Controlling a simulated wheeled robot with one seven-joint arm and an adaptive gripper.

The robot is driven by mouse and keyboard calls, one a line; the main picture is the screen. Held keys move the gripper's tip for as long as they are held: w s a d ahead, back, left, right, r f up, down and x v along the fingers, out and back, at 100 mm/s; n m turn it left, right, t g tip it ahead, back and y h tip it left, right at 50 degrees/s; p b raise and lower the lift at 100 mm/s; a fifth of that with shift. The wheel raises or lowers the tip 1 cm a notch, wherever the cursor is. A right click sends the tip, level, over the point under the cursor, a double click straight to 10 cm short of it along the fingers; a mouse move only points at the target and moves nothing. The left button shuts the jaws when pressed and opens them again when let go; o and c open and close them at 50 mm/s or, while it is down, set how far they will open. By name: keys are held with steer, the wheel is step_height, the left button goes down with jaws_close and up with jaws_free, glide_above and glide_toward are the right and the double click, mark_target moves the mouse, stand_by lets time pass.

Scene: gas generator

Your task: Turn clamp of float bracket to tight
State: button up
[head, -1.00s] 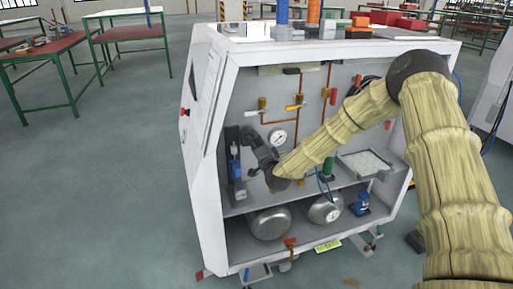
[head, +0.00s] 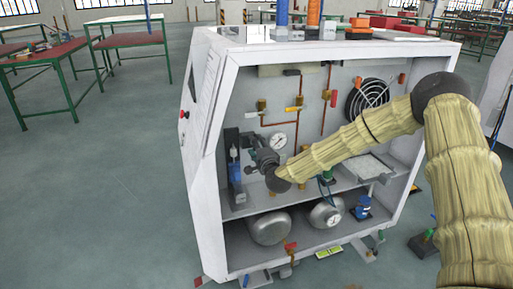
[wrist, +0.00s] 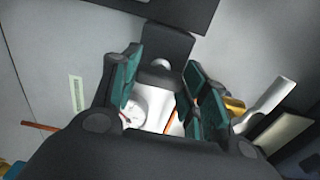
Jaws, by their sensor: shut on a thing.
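The float bracket (head: 235,168) is a dark upright strip with a blue float, on the left inside the white cabinet in the head view. My gripper (head: 254,147) reaches in from the right and is close against the bracket's right side. In the wrist view, my gripper (wrist: 160,82) has teal-padded fingers on either side of a dark piece with a pale round end, which looks like the clamp (wrist: 162,66). The fingers are shut on it. In the head view the gripper hides the clamp, so I cannot tell its angle there.
A pressure gauge (head: 278,141) and copper pipes with valves are close right of my gripper. A shelf (head: 240,208) lies below, with two silver tanks under it. A fan grille (head: 368,98) is at the back right. The cabinet's left wall (head: 208,180) stands close to the bracket.

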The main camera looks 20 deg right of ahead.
steer(key=shift+d, duration=0.1)
steer(key=o, duration=1)
steer(key=s, duration=1.2)
steer(key=shift+d, duration=0.15)
steer(key=shift+f, duration=0.1)
